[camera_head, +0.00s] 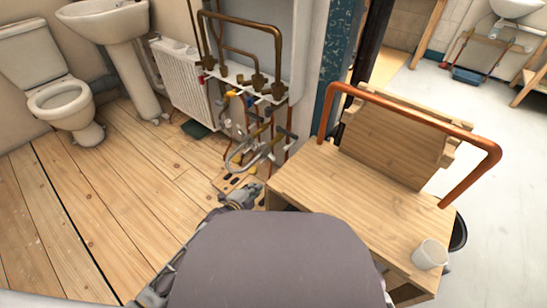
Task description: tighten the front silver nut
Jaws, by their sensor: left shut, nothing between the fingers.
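The plumbing assembly (262,90) stands against the wall at the centre, with brass pipes above a white bracket and yellow, red and blue fittings below. A silver braided hose (236,160) loops at its lower part. The front silver nut is too small to pick out for certain among these fittings. My left gripper (243,190) is low in front of the assembly, beside the wooden bench. It is shut with nothing seen in it, and I cannot tell whether it touches any fitting. My right gripper is not in view.
A wooden bench (330,190) stands right of the assembly, with a copper pipe (410,105) and a white mug (429,254) on it. A radiator (183,85), sink (105,20) and toilet (58,95) are at the left. The plank floor (90,200) is clear.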

